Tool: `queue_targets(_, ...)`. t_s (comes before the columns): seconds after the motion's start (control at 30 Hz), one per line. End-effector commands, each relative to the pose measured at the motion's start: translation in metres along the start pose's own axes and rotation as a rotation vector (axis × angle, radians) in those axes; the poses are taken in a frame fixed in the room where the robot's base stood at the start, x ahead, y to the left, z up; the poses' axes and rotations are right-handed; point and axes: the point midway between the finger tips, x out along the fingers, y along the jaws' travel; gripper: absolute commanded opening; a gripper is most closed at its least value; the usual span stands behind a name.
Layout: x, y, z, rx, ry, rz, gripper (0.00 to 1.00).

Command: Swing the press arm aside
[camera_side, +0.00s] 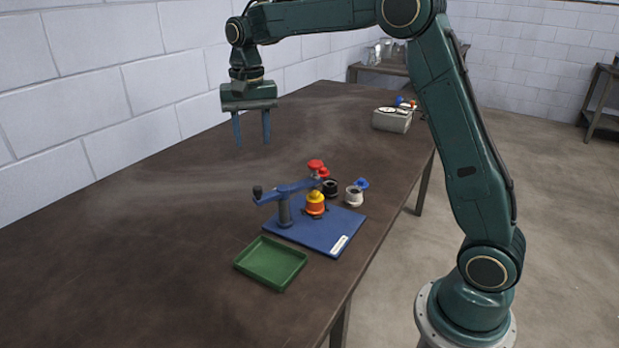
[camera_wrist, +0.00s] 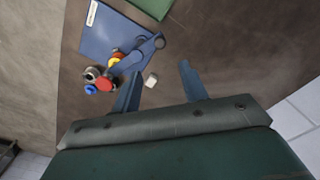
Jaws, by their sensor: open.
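A red knob (camera_side: 315,165) stands above that end. In the wrist view the press arm (camera_wrist: 140,53) runs diagonally across the plate's edge. My gripper (camera_side: 252,138) is open and empty, pointing down, well above the table and apart from the press arm. It also shows in the wrist view (camera_wrist: 160,73).
A green tray (camera_side: 271,263) lies in front of the plate. A dark ring-shaped piece (camera_side: 330,188) and a pale pot (camera_side: 354,195) stand behind it. A grey box (camera_side: 392,119) is farther back. The left tabletop is clear.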

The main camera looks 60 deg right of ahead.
Motion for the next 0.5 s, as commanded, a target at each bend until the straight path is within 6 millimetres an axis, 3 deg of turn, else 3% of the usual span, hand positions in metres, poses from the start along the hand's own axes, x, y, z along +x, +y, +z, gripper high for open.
queue_targets(0.5, 0.074, 0.001, 0.001, -0.001, -0.002, 0.002, 0.43)
